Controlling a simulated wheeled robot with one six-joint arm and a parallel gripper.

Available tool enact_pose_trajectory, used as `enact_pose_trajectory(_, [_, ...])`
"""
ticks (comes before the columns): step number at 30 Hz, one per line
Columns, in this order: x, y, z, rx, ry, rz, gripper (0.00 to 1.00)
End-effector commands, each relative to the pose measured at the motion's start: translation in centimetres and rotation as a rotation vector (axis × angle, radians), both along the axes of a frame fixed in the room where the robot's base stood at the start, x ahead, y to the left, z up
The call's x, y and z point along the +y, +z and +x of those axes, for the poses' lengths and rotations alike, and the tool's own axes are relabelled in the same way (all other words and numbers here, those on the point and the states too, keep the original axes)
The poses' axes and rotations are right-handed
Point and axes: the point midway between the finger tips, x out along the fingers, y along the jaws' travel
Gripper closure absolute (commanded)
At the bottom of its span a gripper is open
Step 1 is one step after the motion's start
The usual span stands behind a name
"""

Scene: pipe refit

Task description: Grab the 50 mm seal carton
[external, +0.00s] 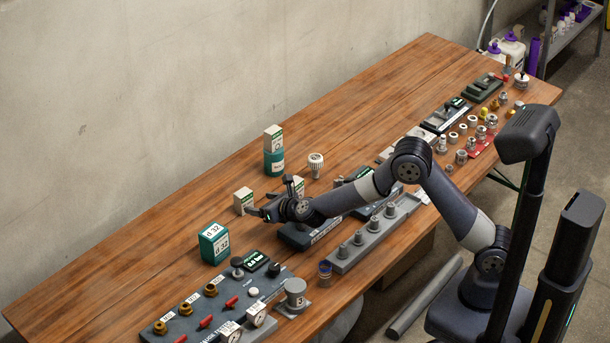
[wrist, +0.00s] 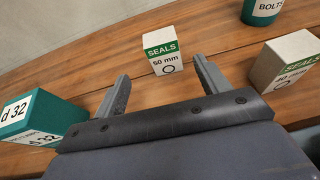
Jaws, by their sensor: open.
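The 50 mm seal carton (wrist: 163,52) is a small white box with a green SEALS band, upright on the wooden bench. In the wrist view it stands just ahead of my fingertips, roughly centred between them. In the external view the carton (external: 242,202) is just left of my gripper (external: 270,199). My gripper also shows in the wrist view (wrist: 161,68); its two fingers are spread, with nothing held between them.
A green d 32 box (wrist: 38,118) is at left. A green BOLTS can (external: 274,162) with a carton on top and a white bulb-like part (external: 315,164) stand behind.

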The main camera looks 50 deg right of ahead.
Motion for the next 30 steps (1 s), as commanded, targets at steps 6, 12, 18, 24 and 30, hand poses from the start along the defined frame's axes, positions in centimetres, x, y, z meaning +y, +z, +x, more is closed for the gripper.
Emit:
enact_pose_trajectory(6, [-0.3, -1.1, 2.9, 0.001, -0.002, 0.000, 0.29])
enact_pose_trajectory(12, [-0.3, -1.7, 4.1, 0.002, -0.001, 0.000, 0.29])
enact_pose_trajectory(18, [-0.7, -2.4, 5.5, 0.003, -0.003, 0.000, 0.29])
enact_pose_trajectory(24, [-0.8, -3.4, 7.7, 0.002, -0.001, 0.000, 0.29])
enact_pose_trajectory(30, [-0.9, -3.9, 8.8, 0.002, 0.000, 0.001, 0.29])
